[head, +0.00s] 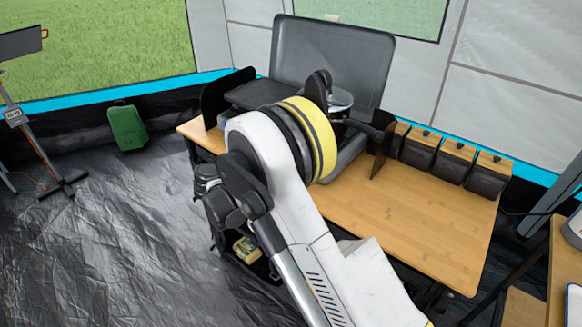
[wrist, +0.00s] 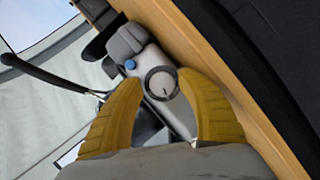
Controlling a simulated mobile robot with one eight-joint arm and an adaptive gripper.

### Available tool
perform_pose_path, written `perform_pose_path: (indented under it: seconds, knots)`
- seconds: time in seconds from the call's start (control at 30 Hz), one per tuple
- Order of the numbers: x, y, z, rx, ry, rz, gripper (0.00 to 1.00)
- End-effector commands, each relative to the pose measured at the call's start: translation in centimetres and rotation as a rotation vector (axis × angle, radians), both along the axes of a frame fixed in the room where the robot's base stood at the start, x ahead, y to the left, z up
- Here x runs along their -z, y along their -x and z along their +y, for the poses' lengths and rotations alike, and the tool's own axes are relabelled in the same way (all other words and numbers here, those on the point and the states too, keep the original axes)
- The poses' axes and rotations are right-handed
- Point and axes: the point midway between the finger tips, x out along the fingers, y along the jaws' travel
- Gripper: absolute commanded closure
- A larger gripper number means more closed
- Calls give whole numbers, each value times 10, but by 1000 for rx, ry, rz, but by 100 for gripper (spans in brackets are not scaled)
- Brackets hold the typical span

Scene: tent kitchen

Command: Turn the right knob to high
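A camp stove with a raised dark grey lid (head: 332,62) stands on the wooden table (head: 420,215). I cannot tell whether this is the right knob.
A small blue button (wrist: 130,64) is beside the knob on the panel. The table's wooden edge (wrist: 205,62) runs close by the right finger. Several dark bins (head: 455,160) line the table's back right. A green case (head: 127,127) stands on the floor.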

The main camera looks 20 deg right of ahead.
Motion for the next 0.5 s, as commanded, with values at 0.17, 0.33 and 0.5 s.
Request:
perform_pose_path:
  seconds: [0.17,0.33,0.5]
  knots:
    - [2,0,1,-1,-4,1,48]
    - [2,0,1,-2,-4,1,48]
    - [-1,3,13,-4,-5,1,48]
